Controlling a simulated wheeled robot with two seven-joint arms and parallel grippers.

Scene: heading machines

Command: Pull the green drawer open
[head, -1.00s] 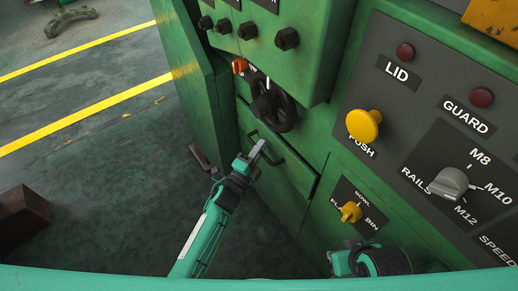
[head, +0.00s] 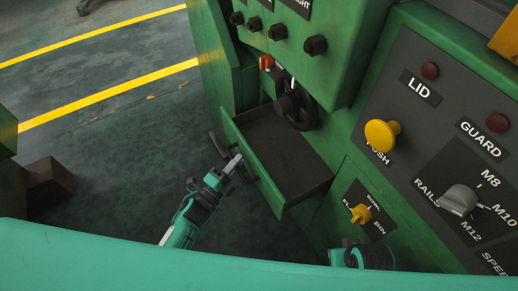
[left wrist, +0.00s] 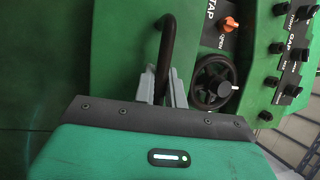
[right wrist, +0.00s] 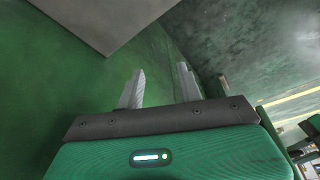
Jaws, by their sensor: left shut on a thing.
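The green drawer (head: 250,167) stands out from the green machine in the head view, and its dark, empty-looking inside shows. My left gripper (head: 235,163) is at the drawer's front, shut on its dark bar handle. In the left wrist view the handle (left wrist: 166,50) runs between the two fingers of my left gripper (left wrist: 162,88). My right gripper shows in the right wrist view (right wrist: 160,88), with its fingers apart and nothing between them, near a green surface. In the head view only part of the right arm shows at the bottom, and its fingers are hidden.
A black handwheel (head: 297,105) sits just above the drawer. A yellow push knob (head: 381,134), a grey selector (head: 459,200) and a yellow switch (head: 361,214) stick out at right. A brown block (head: 50,180) lies at left. The floor left of the drawer is clear.

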